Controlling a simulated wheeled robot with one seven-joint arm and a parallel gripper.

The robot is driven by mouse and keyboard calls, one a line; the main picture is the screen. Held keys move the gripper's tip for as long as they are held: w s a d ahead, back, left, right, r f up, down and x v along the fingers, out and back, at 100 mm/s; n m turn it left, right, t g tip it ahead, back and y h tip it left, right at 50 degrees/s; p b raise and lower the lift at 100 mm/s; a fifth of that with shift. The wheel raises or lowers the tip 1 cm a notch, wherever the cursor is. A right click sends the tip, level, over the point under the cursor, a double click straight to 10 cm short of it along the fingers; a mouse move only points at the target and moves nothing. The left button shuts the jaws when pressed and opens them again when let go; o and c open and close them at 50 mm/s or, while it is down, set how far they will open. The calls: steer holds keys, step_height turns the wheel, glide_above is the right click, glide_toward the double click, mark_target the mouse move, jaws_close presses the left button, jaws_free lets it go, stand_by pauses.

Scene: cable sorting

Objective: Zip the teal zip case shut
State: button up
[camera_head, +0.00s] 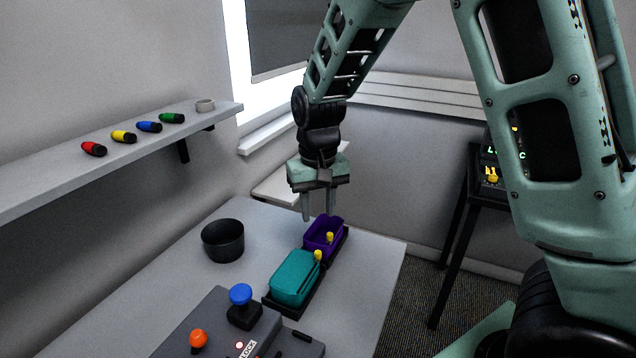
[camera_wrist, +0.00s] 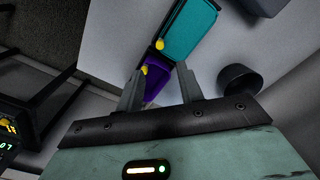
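The teal zip case (camera_head: 292,279) sits in a black holder on the table, with a yellow pull tab (camera_head: 317,256) standing at its far right corner. Its top looks covered, but I cannot tell how far the zip is closed. It also shows in the wrist view (camera_wrist: 192,28), with the yellow tab (camera_wrist: 160,44) at its near corner. My gripper (camera_head: 318,217) is open and empty, pointing down above the purple case, beyond the teal case. In the wrist view the fingertips (camera_wrist: 160,69) are apart, with the purple case between them.
The purple case (camera_head: 322,236) looks open and has its own yellow tab (camera_head: 330,238). A dark bowl (camera_head: 223,241) stands to the left. A grey control box (camera_head: 215,325) with blue and orange knobs is in front. A wall shelf (camera_head: 120,150) holds several coloured cylinders and a ring.

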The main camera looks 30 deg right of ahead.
step_height(320, 180, up, 6)
steer(key=shift+a+r, duration=0.1)
stand_by(0.6)
steer(key=s+a+f+n, duration=0.1)
steer(key=s+a+n, duration=0.3)
steer(key=s, duration=0.8)
steer(key=s+a+f+n, duration=0.2)
steer(key=s+a+n, duration=0.3)
steer(key=s+a, duration=0.4)
steer(key=s, duration=0.4)
steer(key=shift+a+n+y, duration=0.15)
steer(key=shift+n+y, duration=0.15)
